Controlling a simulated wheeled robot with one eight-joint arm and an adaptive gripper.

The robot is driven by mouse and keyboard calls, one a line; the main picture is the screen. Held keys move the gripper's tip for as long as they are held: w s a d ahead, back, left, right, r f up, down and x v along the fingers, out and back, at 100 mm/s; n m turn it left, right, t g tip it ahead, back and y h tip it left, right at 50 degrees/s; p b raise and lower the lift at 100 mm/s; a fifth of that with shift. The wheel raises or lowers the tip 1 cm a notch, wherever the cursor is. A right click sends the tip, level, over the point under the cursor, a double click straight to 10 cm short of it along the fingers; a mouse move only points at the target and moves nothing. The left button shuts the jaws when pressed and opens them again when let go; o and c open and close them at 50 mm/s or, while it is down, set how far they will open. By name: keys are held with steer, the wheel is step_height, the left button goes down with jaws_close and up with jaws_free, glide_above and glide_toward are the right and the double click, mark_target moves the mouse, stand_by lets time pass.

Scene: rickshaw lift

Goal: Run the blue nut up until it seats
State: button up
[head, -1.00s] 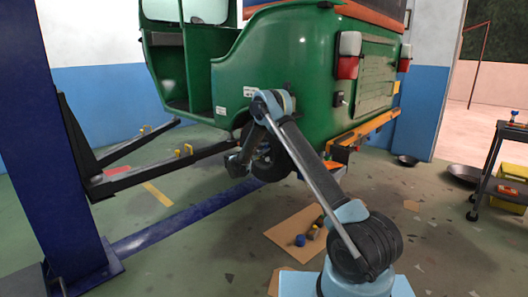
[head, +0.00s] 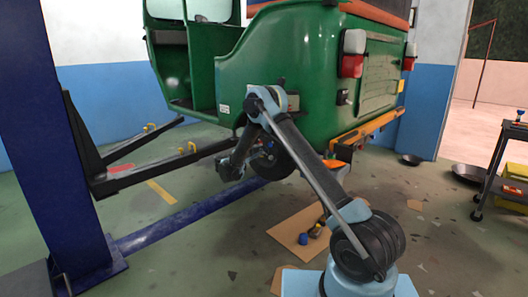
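The green rickshaw (head: 285,85) is raised on the lift. Its dark rear wheel (head: 284,166) shows behind my arm, with tiny coloured spots near its hub. I cannot tell whether one is the blue nut. A small blue piece (head: 303,239) lies on the cardboard on the floor; I cannot tell whether it is a nut. My arm bends down from its elbow to my gripper (head: 230,170), beside the wheel on its left. The gripper is small and dark here, so its fingers and anything in them cannot be made out.
A blue lift post (head: 48,110) stands at the left, with dark lift arms (head: 165,170) reaching under the rickshaw. Cardboard (head: 288,233) lies on the floor. A tool cart (head: 497,175) and dark pans (head: 468,173) are at the right. The front floor is mostly clear.

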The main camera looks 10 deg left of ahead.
mark_target(269, 145)
steer(key=shift+v, duration=2.05)
steer(key=s+a+n, duration=0.3)
steer(key=s+n, duration=0.1)
steer(key=n, duration=0.8)
steer(key=x, duration=1.7)
steer(key=shift+w+a+r, duration=0.1)
steer(key=shift+w+r, duration=0.05)
steer(key=shift+r, duration=0.05)
jaws_close()
